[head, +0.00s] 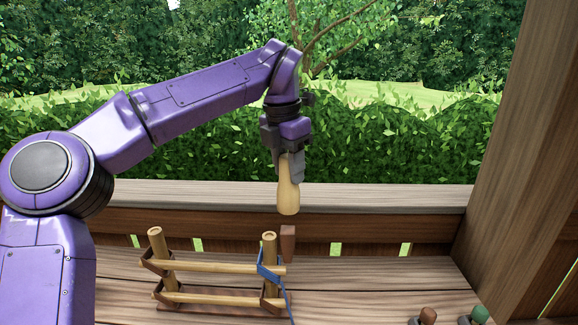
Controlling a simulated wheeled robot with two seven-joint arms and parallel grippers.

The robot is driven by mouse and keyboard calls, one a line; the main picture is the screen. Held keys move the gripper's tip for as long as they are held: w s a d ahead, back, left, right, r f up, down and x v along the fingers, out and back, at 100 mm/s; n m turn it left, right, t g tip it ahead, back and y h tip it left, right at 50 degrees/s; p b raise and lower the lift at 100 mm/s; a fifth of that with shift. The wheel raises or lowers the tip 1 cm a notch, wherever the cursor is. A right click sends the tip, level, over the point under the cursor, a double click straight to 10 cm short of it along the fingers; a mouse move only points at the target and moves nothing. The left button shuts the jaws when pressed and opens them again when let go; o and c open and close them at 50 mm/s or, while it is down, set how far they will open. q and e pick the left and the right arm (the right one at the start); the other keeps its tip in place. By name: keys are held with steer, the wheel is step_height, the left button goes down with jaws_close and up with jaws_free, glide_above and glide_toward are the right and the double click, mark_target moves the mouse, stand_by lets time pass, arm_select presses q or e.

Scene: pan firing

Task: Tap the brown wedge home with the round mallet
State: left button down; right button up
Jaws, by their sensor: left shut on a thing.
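My left gripper (289,172) points down and is shut on the round mallet (288,200), a pale wooden pin-shaped piece that hangs with its wide end down. The upper part of the mallet is hidden between the fingers. The brown wedge (288,240) stands upright just below the mallet in the picture, at the right post of a bamboo frame (215,267). A small gap shows between mallet and wedge. How deep the wedge sits is hard to tell. My right gripper is not in view.
A blue strap (267,270) wraps the frame's right post and trails toward the front. A brown-topped object (428,315) and a green-topped object (479,314) sit at the lower right, partly cut off. A thick wooden post (525,140) rises at the right. Bare planks (370,285) lie between.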

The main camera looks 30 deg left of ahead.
arm_select(q)
steer(key=shift+s+r, duration=0.2)
steer(key=shift+r, duration=0.15)
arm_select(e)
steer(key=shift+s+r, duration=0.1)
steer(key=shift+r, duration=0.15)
